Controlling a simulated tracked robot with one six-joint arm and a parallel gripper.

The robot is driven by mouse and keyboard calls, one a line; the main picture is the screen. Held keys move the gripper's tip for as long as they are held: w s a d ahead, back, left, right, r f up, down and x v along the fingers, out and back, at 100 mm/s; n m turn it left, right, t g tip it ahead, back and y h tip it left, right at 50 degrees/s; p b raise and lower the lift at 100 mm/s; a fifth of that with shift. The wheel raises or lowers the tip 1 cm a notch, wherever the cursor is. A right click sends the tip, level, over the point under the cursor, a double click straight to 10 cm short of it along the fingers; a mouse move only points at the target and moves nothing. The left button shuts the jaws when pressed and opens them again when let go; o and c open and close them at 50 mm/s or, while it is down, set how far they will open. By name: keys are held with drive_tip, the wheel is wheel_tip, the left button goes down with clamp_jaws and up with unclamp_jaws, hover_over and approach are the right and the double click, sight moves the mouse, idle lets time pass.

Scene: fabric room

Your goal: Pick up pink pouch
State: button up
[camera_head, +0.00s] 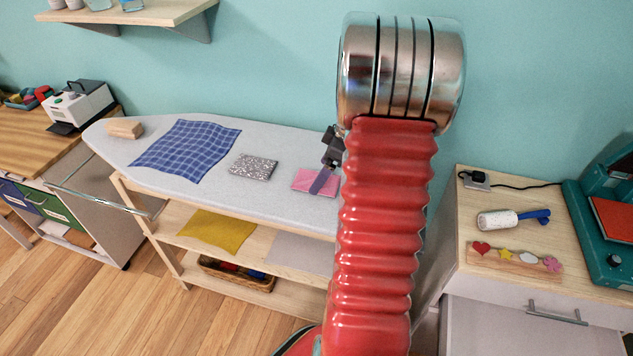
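The pink pouch (303,179) lies flat on the light grey ironing board (215,195), right of a grey speckled pouch (254,167). My gripper (323,178) is partly hidden behind my red arm. One dark finger shows over the right part of the pink pouch. I cannot tell whether it touches the pouch, or whether the gripper is open or shut. The pouch's right end is hidden by the finger and arm.
A blue checked cloth (187,148) and a wooden block (125,129) lie on the board's left part. Shelves below hold a yellow cloth (217,229) and a basket (236,275). A cabinet with a lint roller (497,220) stands right.

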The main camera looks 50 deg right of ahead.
drive_tip(key=shift+x, duration=1.2)
drive_tip(key=c, duration=1.1)
drive_tip(key=shift+r, duration=0.15)
drive_tip(key=shift+c, duration=0.2)
wheel_tip(320, 180, up, 10)
